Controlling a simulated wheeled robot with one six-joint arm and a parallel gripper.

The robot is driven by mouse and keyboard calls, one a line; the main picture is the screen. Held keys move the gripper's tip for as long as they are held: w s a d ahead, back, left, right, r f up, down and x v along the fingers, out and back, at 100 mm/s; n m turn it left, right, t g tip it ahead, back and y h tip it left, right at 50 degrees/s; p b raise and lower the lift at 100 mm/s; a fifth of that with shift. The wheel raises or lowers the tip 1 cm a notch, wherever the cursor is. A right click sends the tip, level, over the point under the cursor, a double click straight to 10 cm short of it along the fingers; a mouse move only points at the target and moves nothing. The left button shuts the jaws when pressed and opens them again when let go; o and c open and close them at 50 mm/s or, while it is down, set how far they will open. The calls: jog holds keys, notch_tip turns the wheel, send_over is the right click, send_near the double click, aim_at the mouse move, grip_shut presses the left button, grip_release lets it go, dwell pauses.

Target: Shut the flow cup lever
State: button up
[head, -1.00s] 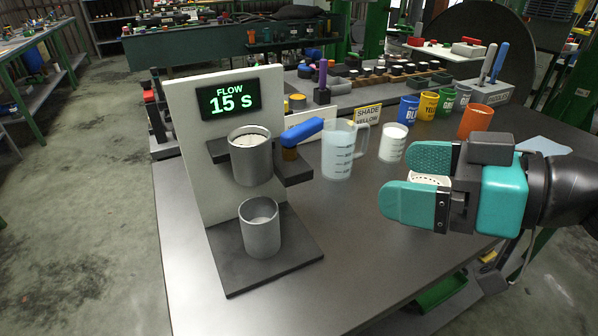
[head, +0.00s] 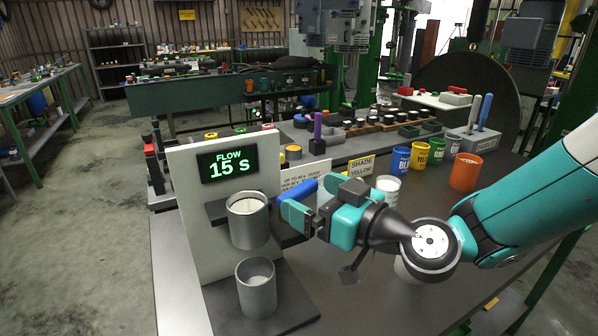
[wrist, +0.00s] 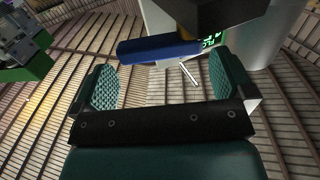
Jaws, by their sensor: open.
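The flow cup (head: 248,222) is a grey metal cup held in a dark bracket on the white flow stand (head: 190,185). Its lever (head: 299,188) has a blue handle and sticks out to the right of the cup. My gripper (head: 301,205) is open, with its teal fingers close to the handle in the head view. In the wrist view the blue lever (wrist: 158,48) lies across, just beyond and above the open gap of my gripper (wrist: 165,84). I cannot tell whether a finger touches it. My gripper hides part of the lever area in the head view.
A second metal cup (head: 257,288) holding pale liquid stands on the stand's base below. A white cup (head: 388,187) and coloured tins, including an orange one (head: 465,172), stand behind my arm.

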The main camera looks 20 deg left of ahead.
aim_at(304, 192)
jog(key=shift+p+x, duration=0.55)
jog(key=shift+x, duration=1.3)
jog(key=c, duration=0.9)
jog(key=shift+d, duration=0.1)
jog(key=shift+c, duration=0.2)
